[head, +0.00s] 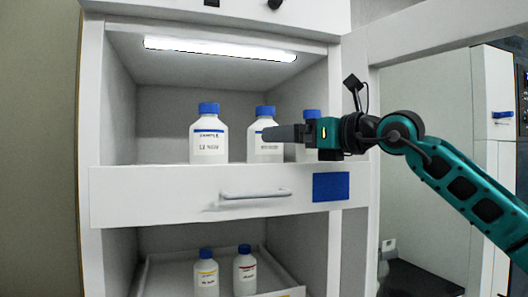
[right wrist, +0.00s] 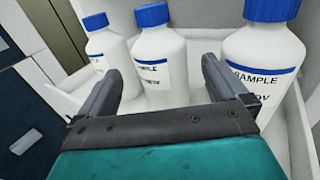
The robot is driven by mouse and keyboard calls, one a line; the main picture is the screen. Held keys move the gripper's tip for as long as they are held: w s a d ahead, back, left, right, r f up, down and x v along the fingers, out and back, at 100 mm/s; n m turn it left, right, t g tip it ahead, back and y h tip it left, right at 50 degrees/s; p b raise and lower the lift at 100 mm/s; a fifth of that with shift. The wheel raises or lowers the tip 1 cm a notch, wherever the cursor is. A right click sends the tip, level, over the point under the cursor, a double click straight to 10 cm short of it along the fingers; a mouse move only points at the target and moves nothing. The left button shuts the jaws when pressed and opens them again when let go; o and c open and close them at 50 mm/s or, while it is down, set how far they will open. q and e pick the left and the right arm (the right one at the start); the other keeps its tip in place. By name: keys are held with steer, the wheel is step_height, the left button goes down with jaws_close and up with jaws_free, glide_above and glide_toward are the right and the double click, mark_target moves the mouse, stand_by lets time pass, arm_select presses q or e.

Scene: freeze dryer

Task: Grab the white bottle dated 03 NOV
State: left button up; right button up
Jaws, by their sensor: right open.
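Three white bottles with blue caps stand upright on the upper shelf. The left bottle (head: 209,148) carries a label ending in NOV, its day too small to read surely. The middle bottle (head: 261,153) is partly covered by my right gripper (head: 270,133), which reaches in from the right. The right bottle (head: 311,115) is mostly hidden behind the gripper. In the right wrist view my open, empty fingers (right wrist: 157,80) point toward the middle bottle (right wrist: 160,65). The right bottle (right wrist: 262,55) shows SAMPLE and part of NOV; a finger covers part of its label. My left gripper is not in view.
The shelf front (head: 140,190) has a handle (head: 256,195) and a blue panel (head: 331,187). A lower drawer holds a yellow-banded bottle (head: 206,275) and a blue-capped bottle (head: 244,270). The open glass door (head: 425,100) stands at right. Shelf space left of the bottles is clear.

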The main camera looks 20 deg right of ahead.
mark_target(259, 136)
steer(key=p+x, duration=0.2)
steer(key=x, duration=0.6)
steer(key=shift+w+a, duration=0.15)
steer(key=shift+w, duration=0.2)
steer(key=c, duration=1.3)
steer(key=shift+r, duration=0.15)
